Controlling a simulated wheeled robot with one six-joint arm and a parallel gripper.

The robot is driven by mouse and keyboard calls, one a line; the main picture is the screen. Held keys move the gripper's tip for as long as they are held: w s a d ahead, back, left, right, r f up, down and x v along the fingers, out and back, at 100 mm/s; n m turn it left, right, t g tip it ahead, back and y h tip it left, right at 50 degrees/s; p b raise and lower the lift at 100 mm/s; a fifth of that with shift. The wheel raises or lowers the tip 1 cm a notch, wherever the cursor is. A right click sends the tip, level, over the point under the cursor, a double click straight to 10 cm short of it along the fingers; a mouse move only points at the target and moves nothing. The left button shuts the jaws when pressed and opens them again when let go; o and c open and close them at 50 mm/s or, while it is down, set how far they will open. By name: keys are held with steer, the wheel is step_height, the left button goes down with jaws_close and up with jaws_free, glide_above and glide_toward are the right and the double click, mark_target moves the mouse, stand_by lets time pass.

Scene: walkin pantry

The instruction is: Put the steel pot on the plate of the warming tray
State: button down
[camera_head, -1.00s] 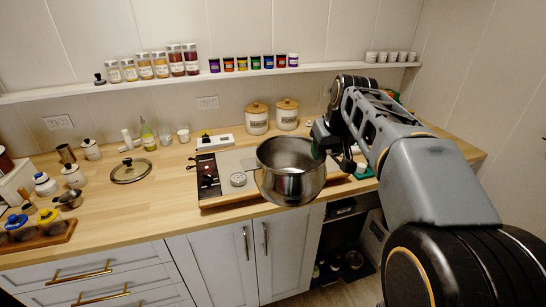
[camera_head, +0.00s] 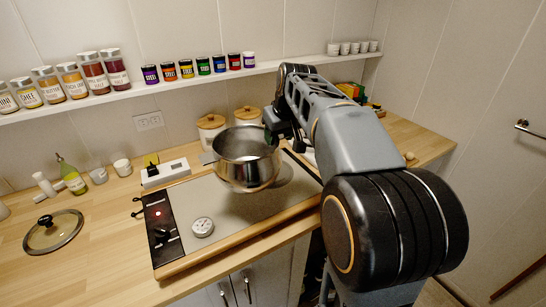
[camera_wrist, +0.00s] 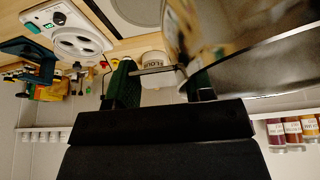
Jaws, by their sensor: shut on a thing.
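The steel pot (camera_head: 248,165) is upright and held over the back part of the warming tray's grey plate (camera_head: 245,213). It appears to hover a little above the plate, but its underside is hard to judge. My gripper (camera_head: 283,132) is at the pot's right back side, shut on its handle. In the wrist view my gripper's green fingers (camera_wrist: 162,84) hold the handle (camera_wrist: 157,70), and the blurred pot (camera_wrist: 225,38) fills the upper right. The warming tray has a dark control panel (camera_head: 162,232) with a red light at its left.
A small round perforated grey-white object (camera_head: 203,227) lies on the plate's front left. A glass lid (camera_head: 53,231) lies on the counter at left. A white power strip (camera_head: 165,172) and two canisters (camera_head: 212,130) stand behind the tray. A shelf with jars (camera_head: 185,72) runs above.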

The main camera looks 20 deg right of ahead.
steer(key=w+d+f+p, duration=0.1)
steer(key=w+d+f, duration=0.6)
steer(key=f, duration=0.4)
steer(key=shift+w+d+f+p, duration=0.25)
steer(key=shift+w+d+p, duration=0.1)
steer(key=shift+f, duration=0.1)
steer(key=c, duration=0.5)
jaws_free()
steer(key=shift+f, duration=0.1)
